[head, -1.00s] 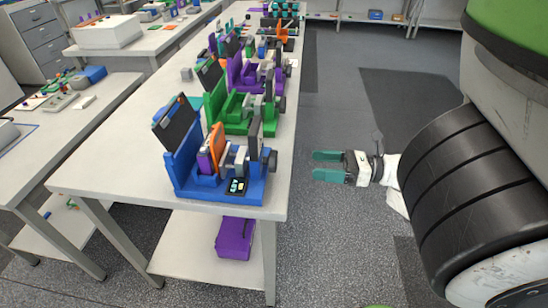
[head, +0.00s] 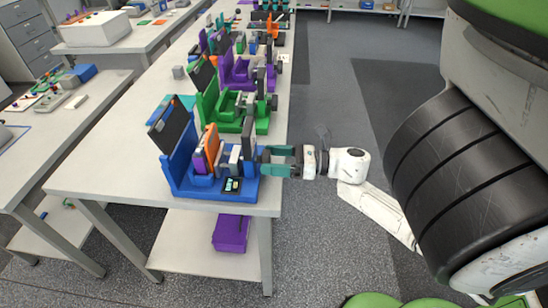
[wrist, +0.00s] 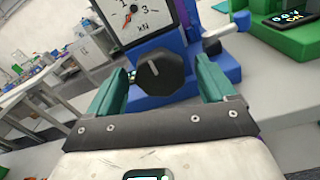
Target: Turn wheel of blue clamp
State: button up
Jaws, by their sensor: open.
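The blue clamp (head: 184,160) stands at the near end of the long table and holds an orange-edged block (head: 207,150). Its wheel, a dark many-sided knob (wrist: 160,73) with a pale line, faces my gripper in the wrist view. My gripper (head: 266,162) reaches in from the right at the clamp's right end. In the wrist view its two green fingers (wrist: 163,80) are open, one on each side of the knob. I cannot tell whether they touch it. A gauge marked kN (wrist: 137,16) sits above the knob. In the head view the fingers largely hide the knob.
A green clamp (head: 222,110) stands close behind the blue one, then a purple clamp (head: 240,75). The bare table front (head: 110,180) is clear to the left. A purple box (head: 231,232) lies on the shelf below. The floor aisle (head: 325,100) is open.

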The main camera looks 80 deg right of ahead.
jog(key=shift+c, duration=0.3)
jog(key=c, duration=1)
